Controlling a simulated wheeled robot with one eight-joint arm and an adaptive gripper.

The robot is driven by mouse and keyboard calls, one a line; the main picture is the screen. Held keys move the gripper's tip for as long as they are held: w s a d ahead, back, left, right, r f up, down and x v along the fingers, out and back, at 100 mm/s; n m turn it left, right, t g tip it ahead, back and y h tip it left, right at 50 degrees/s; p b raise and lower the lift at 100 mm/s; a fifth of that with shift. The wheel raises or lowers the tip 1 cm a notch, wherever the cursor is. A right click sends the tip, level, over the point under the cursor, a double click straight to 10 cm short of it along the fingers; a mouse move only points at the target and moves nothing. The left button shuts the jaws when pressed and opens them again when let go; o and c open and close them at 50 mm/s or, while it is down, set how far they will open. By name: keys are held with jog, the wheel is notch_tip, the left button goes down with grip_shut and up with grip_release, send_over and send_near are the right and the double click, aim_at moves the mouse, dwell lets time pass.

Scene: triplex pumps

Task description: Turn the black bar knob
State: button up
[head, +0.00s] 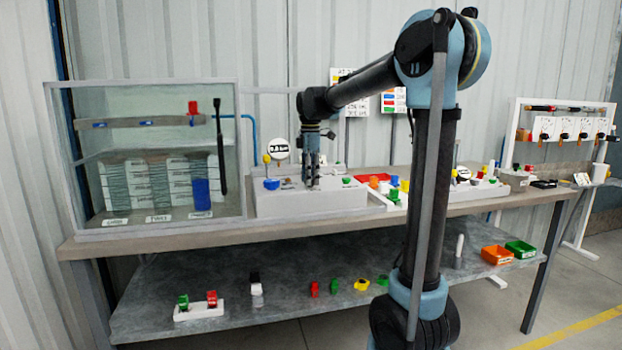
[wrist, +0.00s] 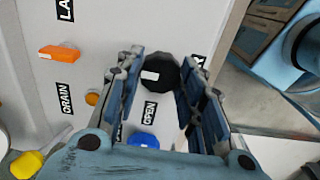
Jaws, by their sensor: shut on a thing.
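The black knob (wrist: 160,73) is in the upper middle of the wrist view, with a small white mark on its face. My gripper (wrist: 158,64) has its two blue-padded fingers on either side of it and is shut on it. The knob's far edge and the fingers' exact contact points are partly hidden. In the head view my gripper (head: 312,178) points straight down at the light grey panel box (head: 285,204) on the bench. The knob is hidden there by the fingers.
An orange bar handle (wrist: 59,52), a small orange knob (wrist: 92,99), a blue knob (wrist: 143,139) and a yellow part (wrist: 27,164) sit near the gripper. A glass-fronted case (head: 150,150) stands left of the panel. Trays and coloured parts lie to the right.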

jog(key=shift+w+d, duration=0.1)
jog(key=shift+w, duration=0.1)
jog(key=o, duration=1.1)
jog(key=shift+c, duration=0.2)
jog(key=shift+s+r, duration=0.1)
notch_tip(320, 180, up, 12)
jog(key=shift+f, duration=0.2)
jog(key=s+d+f+m, duration=0.6)
jog(key=s+d, duration=0.2)
jog(key=d, duration=0.1)
jog(key=s+d+f+m, duration=0.4)
jog(key=s+f+m, duration=0.1)
jog(key=s+f, duration=0.3)
jog(key=s+d+f+m+t, duration=0.1)
jog(key=s+d+f+m, duration=0.3)
jog(key=s+f, duration=0.4)
jog(key=s+d+f+m+t, duration=0.1)
jog(key=s+d+f+m, duration=0.3)
jog(key=s+f, duration=0.4)
notch_tip(320, 180, down, 4)
jog(key=shift+s+d+r+m, duration=0.15)
jog(key=shift+d+m, duration=0.25)
jog(key=shift+m, duration=0.5)
